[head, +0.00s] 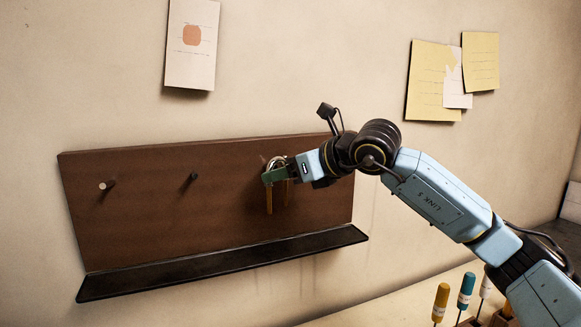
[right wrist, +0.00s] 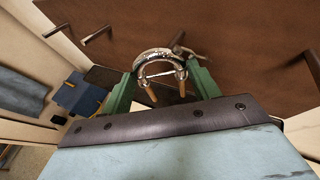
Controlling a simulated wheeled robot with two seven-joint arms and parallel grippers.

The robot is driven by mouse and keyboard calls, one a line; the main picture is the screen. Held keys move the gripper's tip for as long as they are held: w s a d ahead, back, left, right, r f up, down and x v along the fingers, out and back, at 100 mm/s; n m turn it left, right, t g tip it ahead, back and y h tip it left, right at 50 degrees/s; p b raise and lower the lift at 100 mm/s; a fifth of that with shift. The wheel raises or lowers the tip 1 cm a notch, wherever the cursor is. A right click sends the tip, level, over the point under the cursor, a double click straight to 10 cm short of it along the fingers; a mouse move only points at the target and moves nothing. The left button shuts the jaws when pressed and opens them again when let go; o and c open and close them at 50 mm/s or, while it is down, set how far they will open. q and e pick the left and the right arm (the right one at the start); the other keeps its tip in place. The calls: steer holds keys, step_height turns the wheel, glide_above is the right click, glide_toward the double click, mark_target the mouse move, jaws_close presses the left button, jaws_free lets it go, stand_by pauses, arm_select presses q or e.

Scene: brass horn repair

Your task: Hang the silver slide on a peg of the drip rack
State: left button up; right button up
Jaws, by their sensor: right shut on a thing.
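The silver slide (head: 268,200) is a U-shaped tube with a shiny silver bow and two brass-coloured legs hanging down. My right gripper (head: 275,174), with green fingers, is shut on its bow in front of the drip rack (head: 150,235). In the right wrist view the slide's bow (right wrist: 157,56) sits between the two fingers (right wrist: 163,80). The brown rack has a left peg (head: 109,185) and a middle peg (head: 193,177). Another peg (right wrist: 183,48) shows close to the bow in the wrist view; I cannot tell whether the bow is over it. My left gripper is out of view.
A dark drip ledge (head: 220,262) runs along the rack's bottom. Tools with yellow (head: 440,302) and blue (head: 466,290) handles stand at lower right. Papers (head: 192,45) are on the wall above. The left and middle pegs are bare.

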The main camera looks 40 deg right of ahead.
mark_target(285, 165)
steer(key=shift+w+d+p, duration=0.2)
steer(key=shift+w+p, duration=0.45)
steer(key=shift+w, duration=0.15)
steer(key=shift+w+d+p, duration=0.15)
steer(key=shift+w+p, duration=0.45)
steer(key=shift+w, duration=0.15)
steer(key=shift+w+f, duration=0.1)
steer(key=shift+w, duration=0.1)
steer(key=shift+w+d+f+b, duration=0.15)
steer(key=shift+w+f+b, duration=0.35)
steer(key=shift+f, duration=0.15)
steer(key=shift+f, duration=0.15)
steer(key=o, duration=1.1)
steer(key=shift+w, duration=0.1)
